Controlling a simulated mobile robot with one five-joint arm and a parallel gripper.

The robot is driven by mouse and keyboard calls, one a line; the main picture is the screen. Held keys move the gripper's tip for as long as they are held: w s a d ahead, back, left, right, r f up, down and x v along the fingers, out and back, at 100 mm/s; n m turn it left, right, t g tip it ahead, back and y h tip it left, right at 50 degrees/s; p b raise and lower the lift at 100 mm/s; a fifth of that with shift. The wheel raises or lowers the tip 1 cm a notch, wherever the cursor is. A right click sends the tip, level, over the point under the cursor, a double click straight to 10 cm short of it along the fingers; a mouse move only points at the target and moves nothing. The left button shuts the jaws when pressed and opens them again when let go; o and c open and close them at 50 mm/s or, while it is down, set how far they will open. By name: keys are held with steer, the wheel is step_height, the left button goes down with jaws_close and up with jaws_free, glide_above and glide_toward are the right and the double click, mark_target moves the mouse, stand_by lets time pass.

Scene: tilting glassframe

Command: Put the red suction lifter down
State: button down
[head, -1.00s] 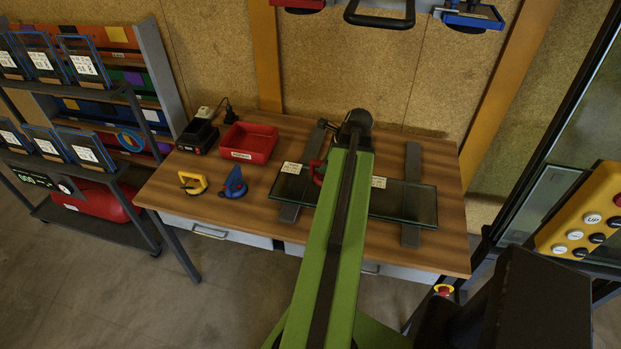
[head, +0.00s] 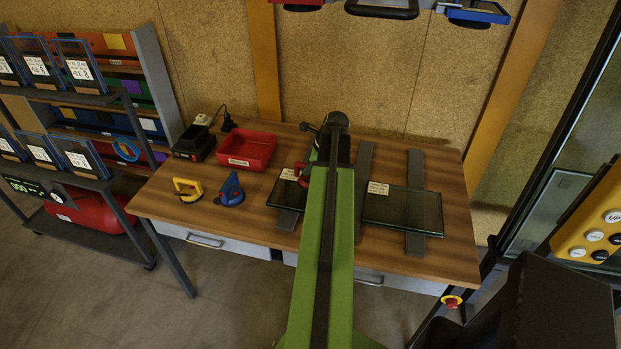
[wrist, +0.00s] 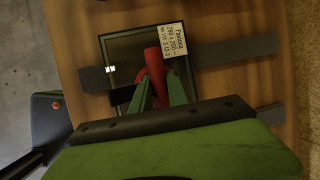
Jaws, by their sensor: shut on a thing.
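My gripper (wrist: 158,88) is shut on the red suction lifter (wrist: 152,62), with a green finger on each side of its red handle. In the wrist view the lifter is over a dark glass pane (wrist: 118,47) with a white label. I cannot tell whether its cup touches the glass. In the head view a bit of the red lifter (head: 301,173) shows at the left edge of my arm, by the left glass pane (head: 284,196). My arm hides the gripper and most of the lifter there.
A second labelled glass pane (head: 410,210) lies to the right across grey bars (head: 415,165). A yellow lifter (head: 187,190), a blue lifter (head: 230,190), a red bin (head: 246,147) and a black charger (head: 194,143) stand on the table's left. Bare wood (head: 255,222) shows at the front left.

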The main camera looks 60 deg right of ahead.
mark_target(309, 177)
step_height(309, 177, down, 4)
steer(key=b, duration=0.4)
steer(key=shift+f, duration=0.15)
steer(key=shift+r, duration=0.25)
steer(key=c, duration=1.3)
jaws_free()
steer(key=p+v, duration=1.1)
steer(key=v, duration=0.1)
steer(key=shift+a, duration=0.1)
